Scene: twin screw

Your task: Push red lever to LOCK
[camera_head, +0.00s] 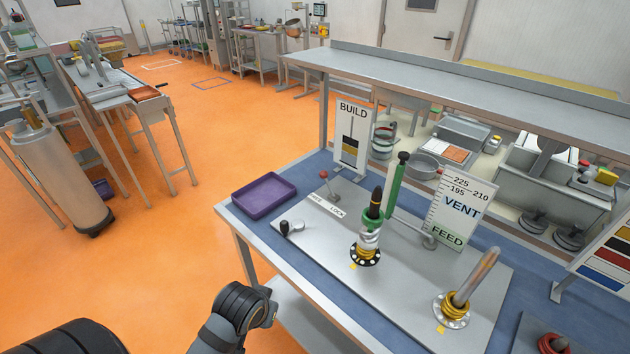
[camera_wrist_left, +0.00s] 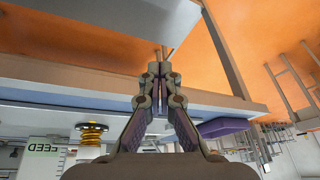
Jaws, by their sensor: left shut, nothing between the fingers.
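The red-knobbed lever (camera_head: 328,183) stands on the metal plate (camera_head: 400,293), near its far left edge. A label strip (camera_head: 326,207) with two words lies in front of it; LOCK is the right-hand word, and the left one looks like FREE. The lever leans up and left, toward the left word's side. My left arm comes up from the bottom of the head view, in front of the table; its fingertips are not clear there. In the left wrist view my left gripper (camera_wrist_left: 159,75) is shut and empty, apart from the lever. I cannot make out the lever in that view.
A purple tray (camera_head: 264,195) lies left of the lever; it also shows in the left wrist view (camera_wrist_left: 222,127). A black-knobbed crank (camera_head: 285,228) is at the plate's near left. A green-collared screw post (camera_head: 369,230), a BUILD sign (camera_head: 351,137) and a VENT sign (camera_head: 459,208) stand nearby.

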